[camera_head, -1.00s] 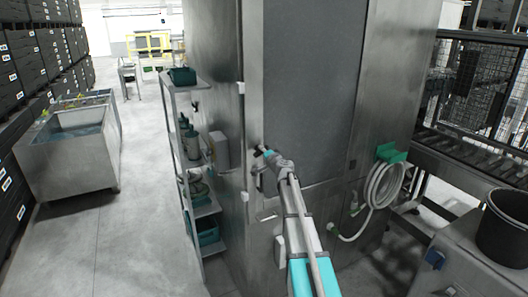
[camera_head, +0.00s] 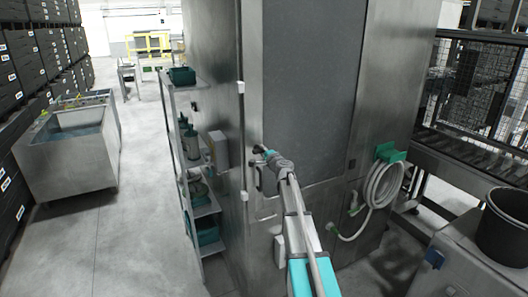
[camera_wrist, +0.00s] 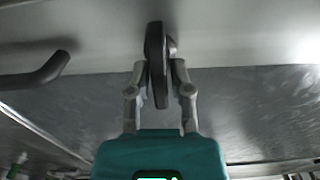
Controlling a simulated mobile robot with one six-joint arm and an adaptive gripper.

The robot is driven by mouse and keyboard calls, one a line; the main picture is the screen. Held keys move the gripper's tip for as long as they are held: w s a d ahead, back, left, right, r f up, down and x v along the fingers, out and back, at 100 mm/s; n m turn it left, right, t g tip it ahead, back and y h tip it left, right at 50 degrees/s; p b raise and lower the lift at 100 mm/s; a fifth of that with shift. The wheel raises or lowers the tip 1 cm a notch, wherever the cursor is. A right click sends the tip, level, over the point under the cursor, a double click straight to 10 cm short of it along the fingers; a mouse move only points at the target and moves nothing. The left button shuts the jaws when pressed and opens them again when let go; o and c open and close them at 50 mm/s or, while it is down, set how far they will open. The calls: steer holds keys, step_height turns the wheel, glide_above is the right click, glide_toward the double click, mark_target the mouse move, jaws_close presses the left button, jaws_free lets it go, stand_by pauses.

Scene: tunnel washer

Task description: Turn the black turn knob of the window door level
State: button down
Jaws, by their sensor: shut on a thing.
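The black turn knob (camera_wrist: 154,55) shows in the wrist view as a narrow, dark, upright-looking shape on the grey metal door. My gripper (camera_wrist: 159,68) has one finger on each side of it and is shut on it. The fingers cover part of the knob's sides. In the head view my gripper (camera_head: 264,157) is at the left edge of the window door (camera_head: 312,90), at about mid-height. The knob is too small and too covered there to tell its angle. The door lies flat in its steel frame.
A black bent handle (camera_wrist: 38,72) sticks out left of the knob in the wrist view. In the head view a shelf rack (camera_head: 192,165) stands left of the machine. A coiled hose (camera_head: 383,187) hangs at right, near a roller conveyor (camera_head: 470,160).

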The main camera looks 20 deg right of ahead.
steer(key=c, duration=0.7)
jaws_free()
steer(key=s, duration=1.2)
steer(key=shift+d, duration=0.2)
